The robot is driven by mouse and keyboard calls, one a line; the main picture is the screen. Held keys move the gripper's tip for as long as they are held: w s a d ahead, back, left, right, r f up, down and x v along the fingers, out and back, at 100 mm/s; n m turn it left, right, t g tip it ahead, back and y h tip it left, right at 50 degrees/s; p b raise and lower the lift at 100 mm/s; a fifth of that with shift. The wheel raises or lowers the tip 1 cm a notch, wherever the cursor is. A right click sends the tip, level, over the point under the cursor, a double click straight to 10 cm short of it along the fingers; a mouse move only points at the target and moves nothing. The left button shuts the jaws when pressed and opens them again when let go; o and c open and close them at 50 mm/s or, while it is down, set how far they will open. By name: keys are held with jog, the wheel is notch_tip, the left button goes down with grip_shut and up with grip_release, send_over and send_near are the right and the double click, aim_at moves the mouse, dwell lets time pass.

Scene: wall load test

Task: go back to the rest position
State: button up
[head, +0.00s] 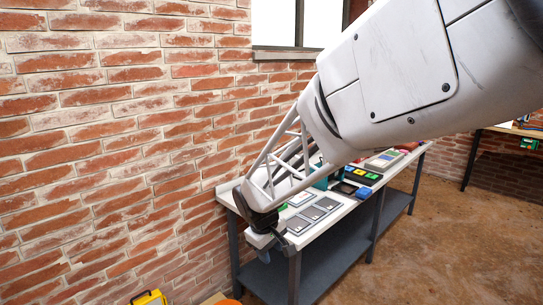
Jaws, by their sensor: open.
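My gripper (263,238) is at the end of my white arm, which reaches down from the upper right of the head view. An open white frame leads to its dark tip. The gripper is open, small in the view, and I see nothing held in it. It appears in front of the left end of a workbench (228,187); I cannot tell how far it is from the bench top. My arm hides part of the bench and the wall behind.
Several grey panels (313,213) and coloured boxes (363,177) lie on the bench. A lower shelf (330,253) runs beneath. A brick wall (100,130) stands at left, with a yellow case (150,298) by its foot. Bare floor (440,240) lies right of the bench.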

jog(key=s+d+r+m, duration=0.5)
jog(key=s+d+r, duration=0.3)
jog(key=s+d, duration=0.45)
jog(key=s+d+m+y, duration=0.1)
jog(key=s+d+m, duration=0.3)
jog(key=s, duration=1.2)
jog(key=shift+d+r+t+y, duration=0.4)
jog(key=shift+d+r, duration=0.05)
jog(key=shift+d, duration=0.7)
